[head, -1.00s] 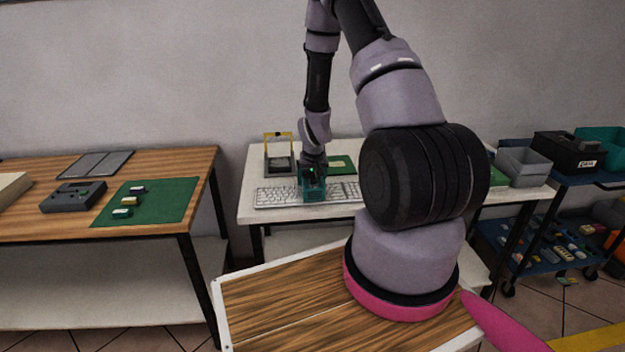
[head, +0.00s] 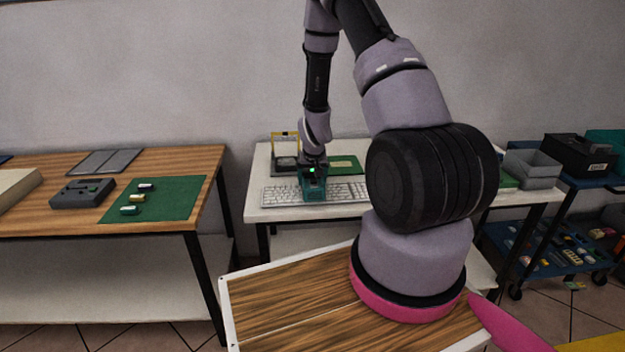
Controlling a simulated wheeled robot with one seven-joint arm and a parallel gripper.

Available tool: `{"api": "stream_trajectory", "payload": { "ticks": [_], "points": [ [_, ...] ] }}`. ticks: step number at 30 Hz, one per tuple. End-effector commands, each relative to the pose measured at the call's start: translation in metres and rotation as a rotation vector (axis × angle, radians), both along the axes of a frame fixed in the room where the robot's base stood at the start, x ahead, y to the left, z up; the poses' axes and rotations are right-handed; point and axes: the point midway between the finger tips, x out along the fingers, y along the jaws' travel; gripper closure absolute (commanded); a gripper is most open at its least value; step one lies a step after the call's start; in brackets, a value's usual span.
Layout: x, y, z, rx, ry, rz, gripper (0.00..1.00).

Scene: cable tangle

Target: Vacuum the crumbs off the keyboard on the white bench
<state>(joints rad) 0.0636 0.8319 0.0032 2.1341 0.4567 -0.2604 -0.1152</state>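The white keyboard (head: 284,195) lies along the front of the white bench (head: 262,214). Its right end is hidden behind my arm. My gripper (head: 313,197) is over the middle of the keyboard, pointing down. A teal block-like thing (head: 313,184) with a green light is at its end, low at the keys; I cannot tell whether it is a held tool or part of the gripper. The fingers are not clearly visible. Crumbs are too small to make out.
Behind the keyboard stand a yellow-framed device (head: 285,150) and a green board (head: 343,164). A wooden table (head: 60,221) with a green mat (head: 175,198) is at the left. Grey bins (head: 532,168) and a blue cart (head: 560,258) are at the right.

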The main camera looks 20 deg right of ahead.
Motion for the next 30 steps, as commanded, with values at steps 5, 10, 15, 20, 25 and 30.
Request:
{"api": "stream_trajectory", "payload": {
  "ticks": [5,10,15,20,25,30],
  "points": [
    [0.000,0.000,0.000,0.000,-0.001,0.000,0.57],
    [0.001,0.000,0.002,-0.001,-0.002,0.000,0.57],
    [0.001,0.000,0.017,-0.001,-0.004,0.002,0.57],
    [0.001,0.000,0.033,-0.001,-0.003,0.002,0.57],
    [0.001,0.000,0.049,-0.001,-0.003,0.001,0.57],
    [0.001,0.000,0.064,-0.001,-0.002,0.001,0.57]
  ]
}}
